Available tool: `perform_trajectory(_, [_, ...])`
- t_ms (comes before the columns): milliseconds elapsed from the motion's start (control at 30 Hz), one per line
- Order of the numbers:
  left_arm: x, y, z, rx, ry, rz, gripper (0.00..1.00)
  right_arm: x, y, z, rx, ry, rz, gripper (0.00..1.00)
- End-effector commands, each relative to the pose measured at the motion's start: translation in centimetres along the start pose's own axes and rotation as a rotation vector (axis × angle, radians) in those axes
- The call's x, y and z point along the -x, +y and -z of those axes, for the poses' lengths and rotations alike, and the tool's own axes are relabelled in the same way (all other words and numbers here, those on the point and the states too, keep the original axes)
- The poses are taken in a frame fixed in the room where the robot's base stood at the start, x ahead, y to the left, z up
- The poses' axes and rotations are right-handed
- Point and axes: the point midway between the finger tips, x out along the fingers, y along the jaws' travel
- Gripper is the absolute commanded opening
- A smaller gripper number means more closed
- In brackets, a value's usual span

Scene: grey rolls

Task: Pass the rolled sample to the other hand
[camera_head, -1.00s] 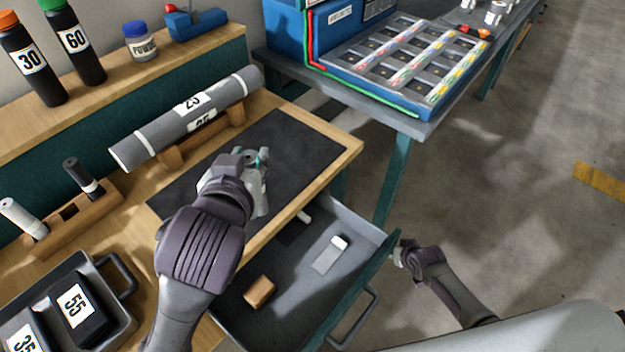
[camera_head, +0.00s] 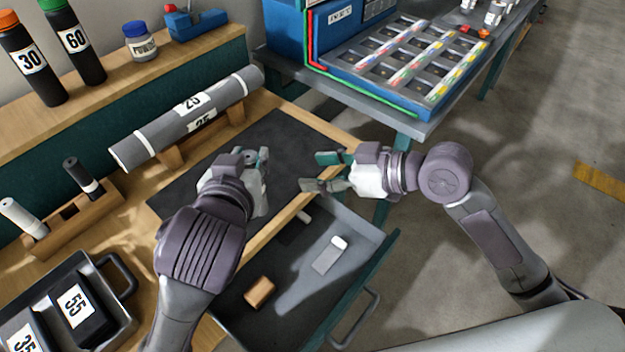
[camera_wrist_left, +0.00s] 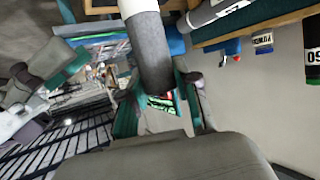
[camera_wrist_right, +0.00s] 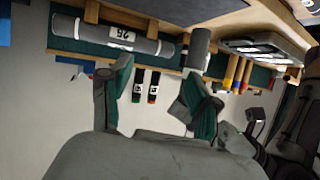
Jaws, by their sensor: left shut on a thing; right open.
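The rolled sample, a grey cylinder with a pale band, sits between the fingers of my left gripper in the left wrist view (camera_wrist_left: 150,50). My left gripper (camera_head: 258,166) is shut on it above the dark mat (camera_head: 300,150); in the head view the hand hides the roll. My right gripper (camera_head: 322,172) is open and empty, to the right of the left one, fingers pointing left towards it with a gap between. In the right wrist view a grey cylinder (camera_wrist_right: 199,47), seemingly the held roll, shows behind one open finger.
A large grey roll (camera_head: 160,130) lies on a wooden stand behind the mat. An open drawer (camera_head: 345,220) with small items lies below both hands. A wooden rack (camera_head: 95,205) and tray (camera_head: 118,318) stand at left. A blue machine (camera_head: 405,100) is behind right.

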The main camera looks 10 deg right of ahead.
Motion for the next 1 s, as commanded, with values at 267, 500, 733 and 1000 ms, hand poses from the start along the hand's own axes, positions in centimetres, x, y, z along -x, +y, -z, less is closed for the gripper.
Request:
perform_trajectory(267, [0.0, 0.0, 0.0, 0.000, 0.000, 0.000, 0.00, 1.6, -5.4, 2.1, 0.134, 0.019, 0.116, 0.62])
perform_trajectory(500, [0.0, 0.0, 0.0, 0.000, 0.000, 0.000, 0.00, -1.1, -6.0, 2.3, 0.137, 0.023, 0.123, 0.62])
perform_trajectory(733, [0.0, 0.0, 0.0, 0.000, 0.000, 0.000, 0.00, -5.6, -6.4, 2.3, 0.135, 0.023, 0.120, 0.62])
perform_trajectory(1000, [0.0, 0.0, 0.0, 0.000, 0.001, 0.000, 0.00, -9.2, -6.8, 2.3, 0.135, 0.021, 0.120, 0.62])
